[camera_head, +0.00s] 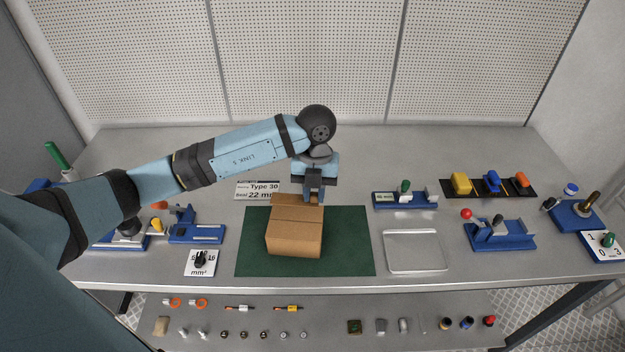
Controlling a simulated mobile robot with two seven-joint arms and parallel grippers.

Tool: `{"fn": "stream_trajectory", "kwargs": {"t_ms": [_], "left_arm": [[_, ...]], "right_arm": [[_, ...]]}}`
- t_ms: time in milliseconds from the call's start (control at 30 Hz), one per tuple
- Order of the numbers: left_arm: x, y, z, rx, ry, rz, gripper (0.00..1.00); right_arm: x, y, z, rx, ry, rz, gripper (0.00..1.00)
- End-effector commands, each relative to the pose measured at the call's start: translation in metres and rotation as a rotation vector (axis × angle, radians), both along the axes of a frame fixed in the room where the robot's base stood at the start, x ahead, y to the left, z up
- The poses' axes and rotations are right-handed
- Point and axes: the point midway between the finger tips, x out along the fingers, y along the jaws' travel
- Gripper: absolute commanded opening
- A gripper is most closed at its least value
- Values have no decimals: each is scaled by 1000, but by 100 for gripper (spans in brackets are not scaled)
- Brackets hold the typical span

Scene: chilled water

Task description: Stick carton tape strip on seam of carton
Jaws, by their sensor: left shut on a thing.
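The brown cardboard carton (294,241) stands closed on a green mat (349,255) at the middle of the bench. A thin line, its seam, runs across the top from left to right. My left gripper (314,198) points down at the carton's back right top edge. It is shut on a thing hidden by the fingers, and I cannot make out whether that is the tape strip. No separate tape strip can be told apart from the brown cardboard. Whether the fingers touch the carton is unclear. My right gripper is not in view.
A printed sign (256,190) stands behind the mat. A shallow clear tray (415,251) lies right of the mat, with blue fixtures (500,236) beyond. More blue fixtures (197,234) stand on the left. A lower shelf (330,325) holds several small parts.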

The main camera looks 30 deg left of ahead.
Motion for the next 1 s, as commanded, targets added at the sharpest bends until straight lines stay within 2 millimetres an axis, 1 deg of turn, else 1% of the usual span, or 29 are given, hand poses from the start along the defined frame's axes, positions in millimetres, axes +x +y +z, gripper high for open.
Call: {"fn": "stream_trajectory", "kwargs": {"t_ms": [433, 667, 1000], "left_arm": [[0, 0, 0, 2, 0, -3, 0], [-1, -1, -14, 2, 1, -2, 0], [0, 0, -46, 2, 1, -1, 0]], "right_arm": [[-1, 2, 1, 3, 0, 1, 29], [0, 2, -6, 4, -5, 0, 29], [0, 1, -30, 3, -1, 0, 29]]}}
